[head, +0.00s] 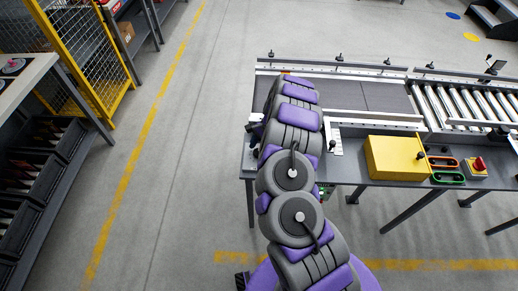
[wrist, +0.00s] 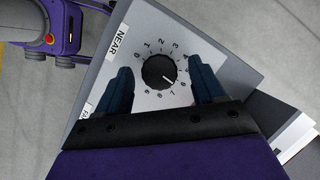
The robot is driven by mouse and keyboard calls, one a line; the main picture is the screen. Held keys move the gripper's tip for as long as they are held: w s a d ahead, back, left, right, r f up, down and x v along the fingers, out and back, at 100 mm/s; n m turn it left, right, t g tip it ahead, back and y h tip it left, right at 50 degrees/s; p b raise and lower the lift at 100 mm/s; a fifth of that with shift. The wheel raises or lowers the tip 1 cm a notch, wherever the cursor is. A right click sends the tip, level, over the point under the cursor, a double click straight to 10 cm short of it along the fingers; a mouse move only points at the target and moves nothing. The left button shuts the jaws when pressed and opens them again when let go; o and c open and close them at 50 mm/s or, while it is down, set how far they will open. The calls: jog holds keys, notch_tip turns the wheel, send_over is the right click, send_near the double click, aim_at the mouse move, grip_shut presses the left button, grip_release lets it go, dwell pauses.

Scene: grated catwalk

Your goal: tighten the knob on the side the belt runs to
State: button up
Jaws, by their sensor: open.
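In the wrist view a black round knob (wrist: 158,72) sits on a grey panel with a white dial plate numbered around it. Its white pointer mark is at the lower right, near the 6. A label "NEAR" (wrist: 117,41) is at the upper left. A second label (wrist: 85,110), starting "FA", is partly hidden. My gripper (wrist: 160,74) is open, one dark blue finger on each side of the knob, with gaps showing. In the head view the dark belt (head: 385,97) lies on the conveyor; its running direction cannot be told. My arm hides the gripper and knob there.
Right of the belt are metal rollers (head: 465,103). A yellow box (head: 396,158), a red button (head: 479,163) and green and orange handles stand on the conveyor's near ledge. A yellow fence (head: 85,45) and shelving are at left. The floor between is clear.

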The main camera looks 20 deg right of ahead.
jog(key=shift+d, duration=0.25)
jog(key=shift+c, duration=0.8)
jog(key=shift+a, duration=0.2)
jog(key=c, duration=0.9)
jog(key=shift+r, duration=0.1)
jog(key=shift+w+d+n+p, duration=0.1)
jog(key=shift+n+p, duration=0.2)
jog(key=shift+p, duration=0.05)
jog(key=o, duration=1.1)
jog(key=shift+c, duration=0.2)
